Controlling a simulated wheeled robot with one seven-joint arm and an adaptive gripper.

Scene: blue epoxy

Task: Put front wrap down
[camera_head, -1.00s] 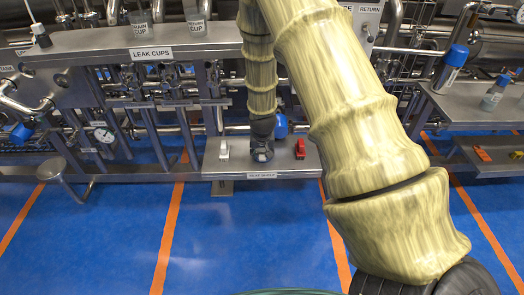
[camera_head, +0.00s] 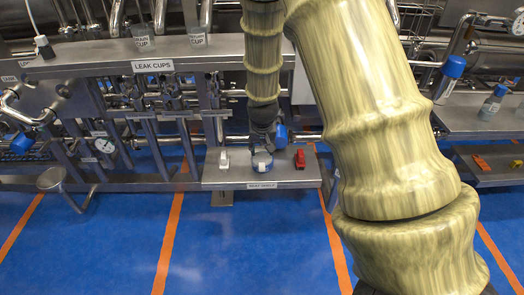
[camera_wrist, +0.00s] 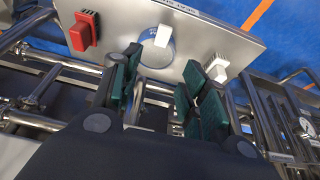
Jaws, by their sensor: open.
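The wrap, a short round piece with a blue-grey side and a white patch (camera_head: 262,162), stands on the small steel shelf (camera_head: 232,181) between a white item and a red item. It also shows in the wrist view (camera_wrist: 160,54), beyond the fingertips. My gripper (camera_head: 263,138) is just above and behind it in the head view. In the wrist view my gripper (camera_wrist: 165,80) is open, its green pads spread wide with nothing between them. The pads look clear of the wrap.
A white brush-like item (camera_head: 224,160) stands left of the wrap and a red one (camera_head: 300,159) right. Pipes and frames crowd behind the shelf. Above is the leak cups shelf (camera_head: 100,63). A blue-capped bottle (camera_head: 493,103) stands at right. The blue floor in front is clear.

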